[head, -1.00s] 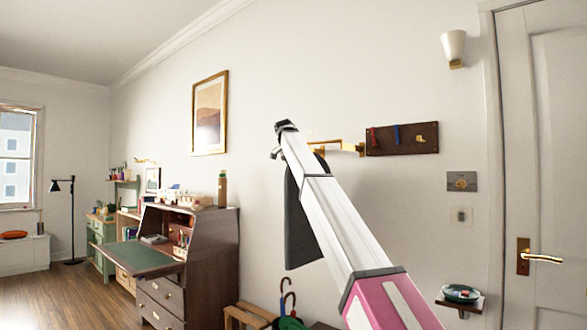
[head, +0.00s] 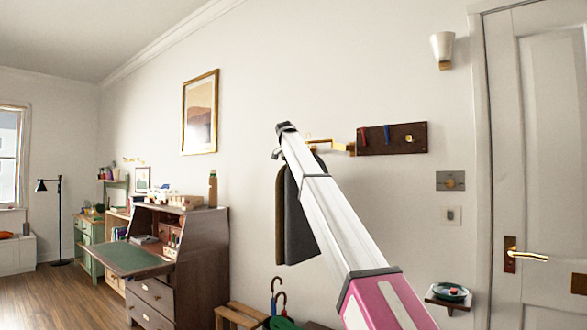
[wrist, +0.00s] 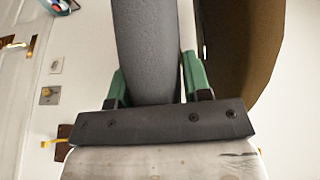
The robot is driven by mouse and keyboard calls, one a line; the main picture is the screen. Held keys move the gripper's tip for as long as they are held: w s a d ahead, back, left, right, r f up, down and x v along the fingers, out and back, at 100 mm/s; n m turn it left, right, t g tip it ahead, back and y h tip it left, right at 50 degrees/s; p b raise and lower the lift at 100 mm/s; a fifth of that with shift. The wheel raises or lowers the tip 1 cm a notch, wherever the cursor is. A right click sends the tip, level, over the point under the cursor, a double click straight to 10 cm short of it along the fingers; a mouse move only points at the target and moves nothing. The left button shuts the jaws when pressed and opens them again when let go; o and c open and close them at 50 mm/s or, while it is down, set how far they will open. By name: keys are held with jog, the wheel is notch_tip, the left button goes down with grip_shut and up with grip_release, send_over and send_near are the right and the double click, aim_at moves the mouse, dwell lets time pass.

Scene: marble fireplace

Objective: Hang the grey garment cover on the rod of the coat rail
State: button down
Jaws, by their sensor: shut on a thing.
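The grey garment cover (head: 299,230) hangs down behind my arm in the head view, its top hidden by the arm. In the wrist view the grey cover (wrist: 148,50) is between the green fingers of my gripper (wrist: 155,80), which is shut on it. A brown cover (head: 281,220) hangs close on its left, and it also shows at the right of the wrist view (wrist: 250,45). The brass coat rail (head: 340,147) projects from the wall, partly hidden by my arm. I cannot tell whether the grey cover's hook touches the rod.
A dark hook board (head: 392,138) is on the wall right of the rail. Below are an umbrella stand (head: 282,322) and a wooden bench (head: 238,315). A writing desk (head: 175,260) stands at left. A small shelf with a dish (head: 450,293) is beside the door (head: 540,150).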

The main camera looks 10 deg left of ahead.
jog(key=shift+w+d+f, duration=0.6)
jog(key=shift+w+f, duration=0.1)
jog(key=shift+w, duration=0.25)
jog(key=shift+w+d+f, duration=0.55)
jog(key=shift+w+f, duration=0.1)
jog(key=shift+w, duration=0.25)
